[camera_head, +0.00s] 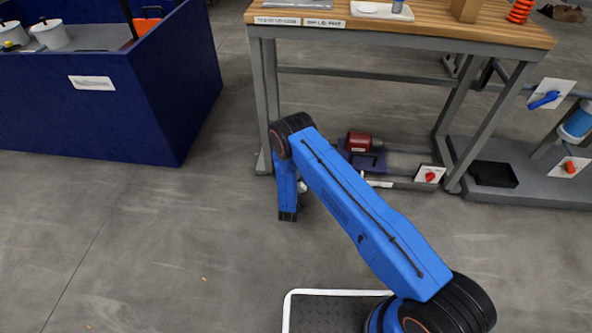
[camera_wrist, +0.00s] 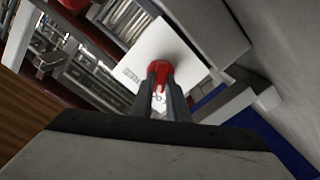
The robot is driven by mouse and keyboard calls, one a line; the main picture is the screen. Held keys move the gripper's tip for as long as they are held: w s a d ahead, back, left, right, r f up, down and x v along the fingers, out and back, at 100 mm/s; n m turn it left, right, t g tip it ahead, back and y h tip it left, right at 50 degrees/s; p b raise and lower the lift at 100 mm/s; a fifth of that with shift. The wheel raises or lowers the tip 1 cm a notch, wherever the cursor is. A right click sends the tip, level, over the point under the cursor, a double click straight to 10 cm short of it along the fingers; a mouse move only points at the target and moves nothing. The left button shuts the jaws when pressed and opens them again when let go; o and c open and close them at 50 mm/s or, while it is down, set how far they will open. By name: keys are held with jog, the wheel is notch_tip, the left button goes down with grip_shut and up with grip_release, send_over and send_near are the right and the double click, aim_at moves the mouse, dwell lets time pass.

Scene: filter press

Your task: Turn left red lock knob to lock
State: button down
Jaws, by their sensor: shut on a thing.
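In the wrist view a red knob (camera_wrist: 158,70) stands out from a white plate (camera_wrist: 165,48) with small dark markings. My gripper (camera_wrist: 160,84) is shut on this knob, one finger on each side of it. The fingers hide part of the knob and some of the marking, so I cannot read how far it is turned. In the head view my blue arm hides the gripper and the held knob. Another red knob (camera_head: 430,177) sits on a white plate low under the workbench, apart from my arm.
A wooden-topped workbench (camera_head: 400,30) stands above and behind my arm, with grey legs. A red motor-like unit (camera_head: 358,142) lies low beneath it. A blue-walled bin (camera_head: 140,120) stands at the left. Pipes with a blue handle (camera_head: 545,99) are at the right. The floor at front left is clear.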

jog(key=c, duration=1.7)
grip_release()
jog(key=shift+s, duration=0.1)
jog(key=s, duration=0.5)
jog(key=s+a, duration=0.1)
jog(key=s, duration=1.1)
jog(key=shift+s+a, duration=0.1)
jog(key=shift+a, duration=0.15)
